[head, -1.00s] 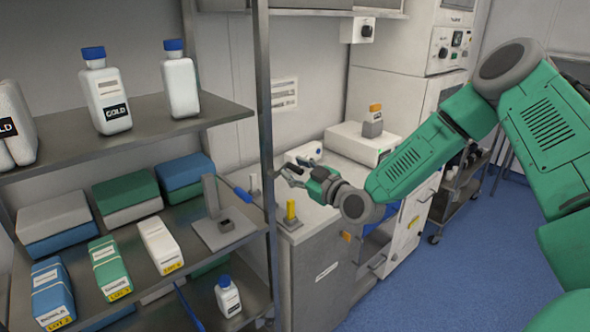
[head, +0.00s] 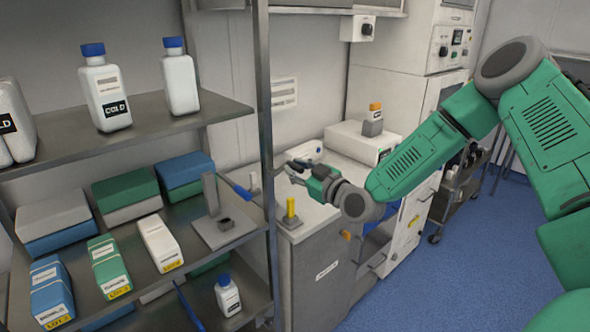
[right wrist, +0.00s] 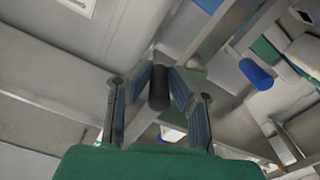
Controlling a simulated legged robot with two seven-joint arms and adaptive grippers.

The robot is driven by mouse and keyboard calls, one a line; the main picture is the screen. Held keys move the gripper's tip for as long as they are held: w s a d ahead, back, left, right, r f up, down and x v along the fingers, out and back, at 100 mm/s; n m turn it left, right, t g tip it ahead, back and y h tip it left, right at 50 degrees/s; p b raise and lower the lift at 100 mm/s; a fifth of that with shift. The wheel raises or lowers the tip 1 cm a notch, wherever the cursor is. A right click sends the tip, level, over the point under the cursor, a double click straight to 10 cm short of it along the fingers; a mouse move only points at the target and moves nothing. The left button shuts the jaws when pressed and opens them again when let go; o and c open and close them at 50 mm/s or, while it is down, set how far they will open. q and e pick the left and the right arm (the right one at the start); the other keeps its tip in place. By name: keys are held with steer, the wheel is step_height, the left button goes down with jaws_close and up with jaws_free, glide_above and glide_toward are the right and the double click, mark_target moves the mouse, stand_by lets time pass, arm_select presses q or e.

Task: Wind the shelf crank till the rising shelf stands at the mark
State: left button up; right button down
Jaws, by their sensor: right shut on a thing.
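My right gripper (head: 292,172) reaches in from the right, over the grey cabinet top just right of the shelving post. In the right wrist view its fingers (right wrist: 159,88) close around a dark upright cylinder (right wrist: 158,90), which looks like the crank's grip. The rest of the crank is mostly hidden behind the fingers. A yellow upright piece (head: 291,210) stands on the cabinet below the gripper; I cannot tell whether it is the mark. I cannot tell for certain which shelf is the rising one. My left gripper is not in view.
Metal shelving (head: 150,120) on the left holds white bottles (head: 104,95) and several boxes (head: 125,190). A blue handle (head: 236,187) sticks out past its edge, close to the gripper. A white box (head: 350,142) stands behind on the counter. Blue floor (head: 480,260) is open at right.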

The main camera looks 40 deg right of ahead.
steer(key=shift+d+f, duration=0.1)
steer(key=shift+f, duration=0.05)
steer(key=f+m+b, duration=0.1)
steer(key=m+b, duration=0.1)
steer(key=m, duration=0.1)
steer(key=shift+f, duration=0.15)
steer(key=shift+s+a+f+m+b, duration=0.2)
steer(key=shift+f+m+b, duration=0.45)
steer(key=shift+m+b, duration=1.05)
steer(key=shift+w+a+f+m+b, duration=0.1)
steer(key=shift+a+f+m+b, duration=0.5)
steer(key=shift+m, duration=1.55)
steer(key=shift+s+f+m+b, duration=0.1)
steer(key=shift+f+m+b, duration=0.6)
steer(key=shift+m+b, duration=1.2)
steer(key=c, duration=1.6)
jaws_free()
steer(key=shift+o, duration=0.6)
steer(key=shift+w+d, duration=0.1)
